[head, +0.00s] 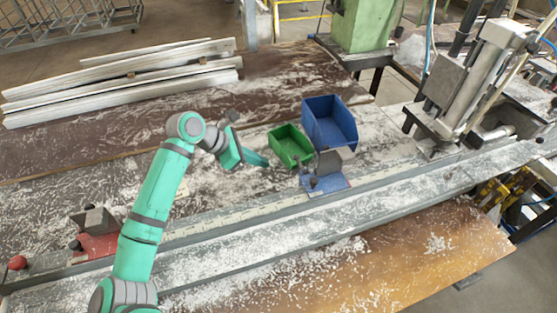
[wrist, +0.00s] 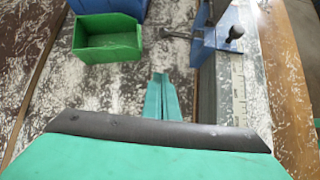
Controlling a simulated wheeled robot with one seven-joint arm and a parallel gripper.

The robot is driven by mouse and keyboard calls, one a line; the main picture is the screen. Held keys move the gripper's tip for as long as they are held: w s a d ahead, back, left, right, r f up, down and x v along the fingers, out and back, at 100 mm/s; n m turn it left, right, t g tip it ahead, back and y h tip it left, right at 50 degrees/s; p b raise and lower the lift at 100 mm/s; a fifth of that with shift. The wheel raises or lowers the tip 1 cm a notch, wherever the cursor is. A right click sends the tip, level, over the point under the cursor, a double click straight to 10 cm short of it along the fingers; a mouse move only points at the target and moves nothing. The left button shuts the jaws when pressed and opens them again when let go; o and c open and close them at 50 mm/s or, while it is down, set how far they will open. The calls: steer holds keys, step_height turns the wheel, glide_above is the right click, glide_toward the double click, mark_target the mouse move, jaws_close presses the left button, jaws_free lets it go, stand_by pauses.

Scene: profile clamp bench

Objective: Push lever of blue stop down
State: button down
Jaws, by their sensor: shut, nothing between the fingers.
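The blue stop (head: 328,183) sits on the profile rail in the head view, with a grey block on top. In the wrist view the blue stop (wrist: 226,30) is at the upper right, partly cut off by the top edge. Its lever (wrist: 178,35) is a thin grey rod reaching left from the stop, with a dark knob (wrist: 236,32) close by. My gripper (head: 262,161) is left of the stop in the head view, above the bench. In the wrist view my gripper (wrist: 160,76) is shut and empty, below and left of the lever, apart from it.
A green bin (head: 290,146) and a larger blue bin (head: 330,122) stand just behind the stop. A red stop (head: 98,247) is at the rail's left end. White profiles (head: 125,80) lie at the back left. A clamp machine (head: 470,85) stands at the right.

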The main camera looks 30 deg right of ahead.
mark_target(300, 164)
steer(key=x, duration=0.9)
steer(key=shift+s+d+r, duration=0.1)
steer(key=shift+s+d, duration=0.05)
steer(key=shift+d, duration=0.1)
steer(key=shift+s+d+r, duration=0.1)
steer(key=shift+d+r, duration=0.4)
steer(key=shift+r, duration=0.3)
steer(key=shift+s+d+r, duration=0.1)
steer(key=shift+d+r, duration=0.45)
steer(key=shift+r, duration=0.2)
steer(key=shift+r+t, duration=0.2)
steer(key=shift+t, duration=0.1)
steer(key=shift+r+m, duration=0.25)
steer(key=shift+m, duration=0.15)
steer(key=shift+s+a+r+m+t+h, duration=0.1)
steer(key=shift+s+r+m+t+h, duration=0.3)
steer(key=shift+r+t, duration=0.4)
steer(key=shift+s+a+r+m+t+h, duration=0.1)
steer(key=shift+s+r+m+t+h, duration=0.25)
steer(key=shift+r+t, duration=0.4)
steer(key=shift+s+a+r+m+t+h, duration=0.1)
steer(key=shift+s+r+m+t+h, duration=0.15)
steer(key=shift+s+r+m+t, duration=0.5)
